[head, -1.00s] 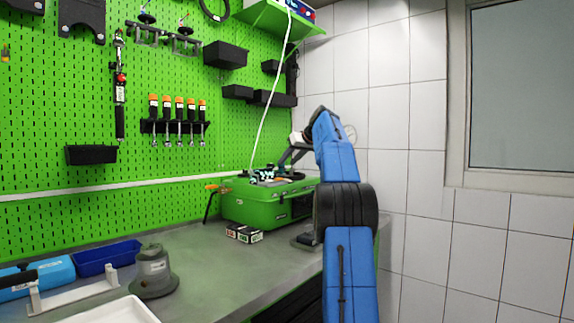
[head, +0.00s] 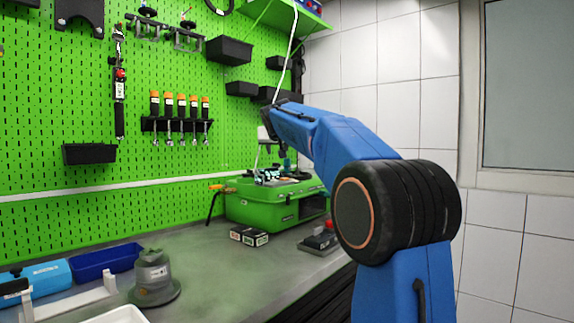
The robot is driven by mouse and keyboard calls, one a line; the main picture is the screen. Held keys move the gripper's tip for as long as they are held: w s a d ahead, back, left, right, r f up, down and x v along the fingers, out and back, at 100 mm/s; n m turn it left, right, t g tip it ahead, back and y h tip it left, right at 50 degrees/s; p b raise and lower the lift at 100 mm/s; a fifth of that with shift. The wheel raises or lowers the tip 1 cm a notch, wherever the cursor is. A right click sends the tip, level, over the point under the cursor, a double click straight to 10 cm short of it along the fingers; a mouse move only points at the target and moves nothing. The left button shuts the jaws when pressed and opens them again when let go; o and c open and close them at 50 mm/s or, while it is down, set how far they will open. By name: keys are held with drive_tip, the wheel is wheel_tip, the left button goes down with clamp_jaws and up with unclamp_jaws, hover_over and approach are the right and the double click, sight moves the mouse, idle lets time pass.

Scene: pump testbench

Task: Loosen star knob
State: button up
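A green case-like unit (head: 262,205) stands on the bench against the pegboard, with small dark and light parts (head: 268,175) on its top. I cannot make out a star knob among them. My gripper (head: 284,164) points down over the right part of the unit's top. It is small, dark and partly hidden by my blue arm. I cannot see whether its fingers are apart or touch anything.
A small dark box (head: 249,236) and a dark device with a red top (head: 321,239) lie in front of the unit. A grey conical base (head: 153,280), a dark blue bin (head: 107,259) and a white tray (head: 118,315) are at the left. The bench middle is clear.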

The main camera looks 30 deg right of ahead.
drive_tip(key=x, duration=1.7)
drive_tip(key=shift+w+r, duration=0.1)
drive_tip(key=shift+w, duration=0.05)
drive_tip(key=c, duration=0.8)
